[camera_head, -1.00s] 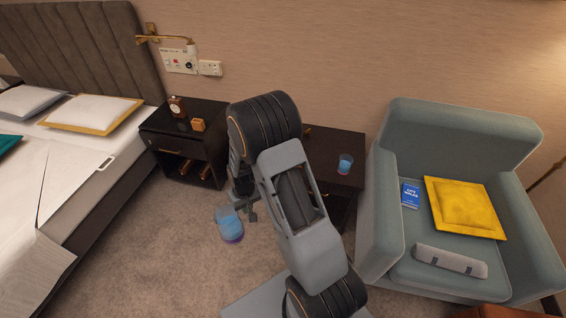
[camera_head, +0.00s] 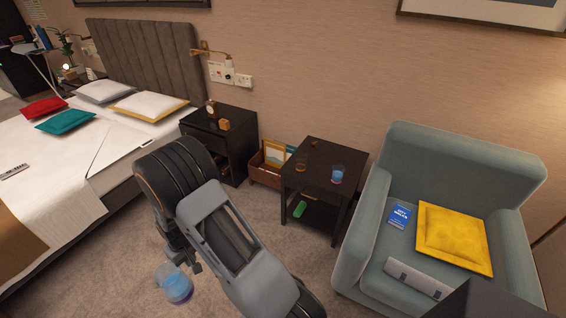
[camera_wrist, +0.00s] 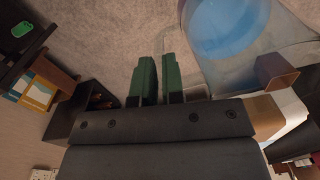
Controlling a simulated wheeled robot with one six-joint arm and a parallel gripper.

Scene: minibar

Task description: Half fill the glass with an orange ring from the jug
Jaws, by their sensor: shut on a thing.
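The clear jug (camera_head: 177,287) holds blue liquid and has a purple band near its base. My gripper (camera_head: 190,264) is shut on it at its side, above the carpet. In the wrist view the jug (camera_wrist: 232,30) is at the upper right beside my gripper's green fingers (camera_wrist: 160,82); the part between them is hard to make out. A small glass with an orange tint (camera_head: 301,164) stands on the dark side table (camera_head: 322,181), and looks empty. A second glass (camera_head: 337,174) with blue liquid stands to its right on the same table.
A dark nightstand (camera_head: 230,150) and a wooden crate (camera_head: 264,175) stand left of the side table. A grey-green armchair (camera_head: 365,225) is close on its right. A bed (camera_head: 90,165) is at left. Carpet lies open before the table.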

